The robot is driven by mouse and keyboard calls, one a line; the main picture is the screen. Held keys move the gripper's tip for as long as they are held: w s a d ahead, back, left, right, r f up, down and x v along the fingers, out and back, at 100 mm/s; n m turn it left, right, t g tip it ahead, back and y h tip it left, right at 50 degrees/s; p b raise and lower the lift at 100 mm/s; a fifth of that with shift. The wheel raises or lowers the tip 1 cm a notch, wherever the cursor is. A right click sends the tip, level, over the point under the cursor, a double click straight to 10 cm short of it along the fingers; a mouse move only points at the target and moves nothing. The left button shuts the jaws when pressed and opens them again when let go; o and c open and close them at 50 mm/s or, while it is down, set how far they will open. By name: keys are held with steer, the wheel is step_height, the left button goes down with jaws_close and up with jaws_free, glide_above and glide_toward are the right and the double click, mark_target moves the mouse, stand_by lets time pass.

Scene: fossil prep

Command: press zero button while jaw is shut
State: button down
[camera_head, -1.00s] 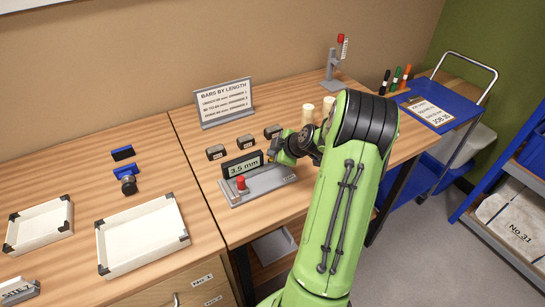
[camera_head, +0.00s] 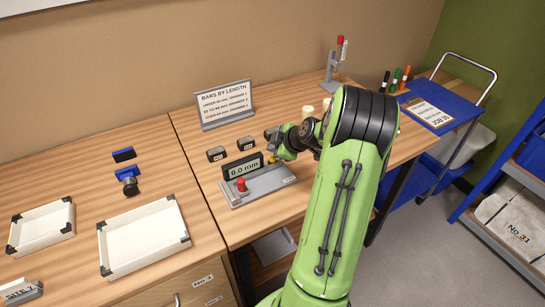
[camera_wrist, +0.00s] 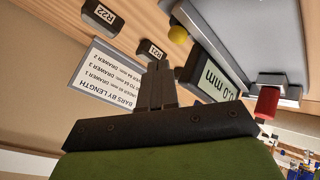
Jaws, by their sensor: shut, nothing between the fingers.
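The grey measuring device (camera_head: 262,186) stands on the bench, and its display (camera_head: 243,167) reads 0.0 mm. The display also shows in the wrist view (camera_wrist: 215,80). A red knob (camera_head: 240,184) stands at its left end; it shows in the wrist view too (camera_wrist: 266,102). A yellow round button (camera_wrist: 178,34) sits on the device, partly visible beside my gripper in the head view (camera_head: 272,160). My gripper (camera_wrist: 157,72) is shut and empty, apart from the yellow button in the wrist view. I cannot tell whether the device's jaw is shut.
Labelled dark blocks (camera_head: 216,153) stand behind the device, with the sign "BARS BY LENGTH" (camera_head: 224,104) farther back. Pale cylinders (camera_head: 308,112) stand close behind my arm.

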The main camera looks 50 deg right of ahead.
mark_target(274, 160)
steer(key=shift+r+p, duration=0.8)
steer(key=shift+r, duration=1.2)
steer(key=shift+a, duration=0.1)
steer(key=s+a+r+m+g, duration=0.15)
steer(key=a+r, duration=0.35)
steer(key=a, duration=0.7)
steer(key=s+a+r+m+g, duration=0.15)
steer(key=a+r, duration=0.35)
steer(key=a, duration=0.6)
steer(key=s+a+m, duration=0.2)
steer(key=s+a, duration=0.3)
steer(key=s, duration=0.3)
steer(key=s+a+r+m+y, duration=0.1)
steer(key=s+a+m, duration=0.1)
steer(key=s+a, duration=0.3)
steer(key=s, duration=0.4)
steer(key=shift+s+m+g, duration=0.3)
steer(key=shift+m, duration=0.1)
